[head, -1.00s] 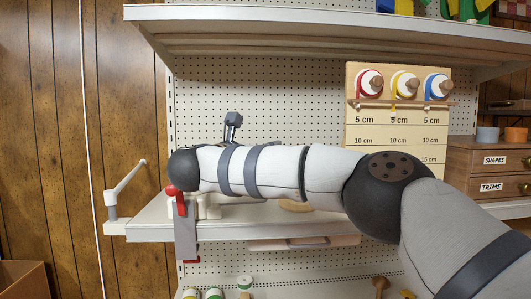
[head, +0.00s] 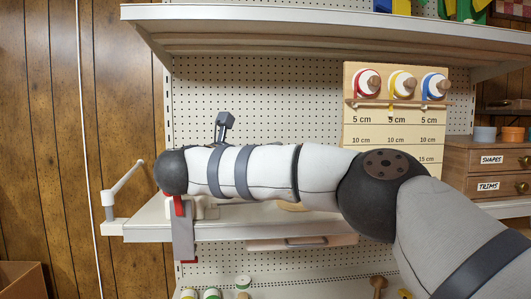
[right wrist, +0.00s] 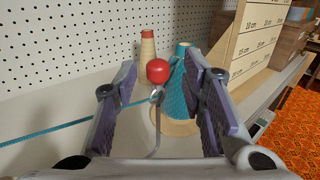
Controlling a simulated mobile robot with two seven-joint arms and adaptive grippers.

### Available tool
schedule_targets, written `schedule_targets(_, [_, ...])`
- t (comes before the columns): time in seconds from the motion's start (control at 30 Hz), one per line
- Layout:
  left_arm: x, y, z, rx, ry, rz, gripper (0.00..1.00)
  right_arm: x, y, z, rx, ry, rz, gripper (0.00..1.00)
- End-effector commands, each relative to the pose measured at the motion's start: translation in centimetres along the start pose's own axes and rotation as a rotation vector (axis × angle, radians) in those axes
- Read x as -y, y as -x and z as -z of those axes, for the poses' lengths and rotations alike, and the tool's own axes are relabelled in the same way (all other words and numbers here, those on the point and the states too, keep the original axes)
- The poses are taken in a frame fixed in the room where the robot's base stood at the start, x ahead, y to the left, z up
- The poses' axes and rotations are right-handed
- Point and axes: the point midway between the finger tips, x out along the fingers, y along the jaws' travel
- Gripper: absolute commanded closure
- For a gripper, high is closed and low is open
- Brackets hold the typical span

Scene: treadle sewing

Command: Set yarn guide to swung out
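In the right wrist view, a thin bent wire arm with a red ball knob (right wrist: 157,71) at its top stands in front of a teal yarn cone (right wrist: 178,88); I take it for the yarn guide. A teal strand (right wrist: 60,131) runs from near it to the left. My right gripper (right wrist: 162,80) is open, its two purple-padded fingers on either side of the knob with visible gaps. Whether the knob lies fully between the pads in depth is unclear. My left gripper is out of view.
A shelf (head: 262,234) carries a white crank-like lever (head: 125,181) at its left end and a red and grey clamp (head: 184,235). A pale measuring board with spools (head: 394,125) stands right. Another shelf (head: 270,22) hangs above. A red-topped cone (right wrist: 147,46) stands behind the guide.

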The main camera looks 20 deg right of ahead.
Motion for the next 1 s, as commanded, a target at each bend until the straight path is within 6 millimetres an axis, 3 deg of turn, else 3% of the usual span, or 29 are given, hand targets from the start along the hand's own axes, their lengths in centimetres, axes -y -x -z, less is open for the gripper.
schedule_targets(0.2, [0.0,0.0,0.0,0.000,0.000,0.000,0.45,-0.1,6.1,0.0,0.002,0.002,-0.005,0.62])
schedule_targets(0.4, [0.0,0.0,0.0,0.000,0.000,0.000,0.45,0.0,9.7,0.0,0.000,0.001,-0.002,0.62])
schedule_targets(1.0, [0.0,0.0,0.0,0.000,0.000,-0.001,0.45,0.0,10.4,0.0,0.000,0.001,-0.002,0.62])
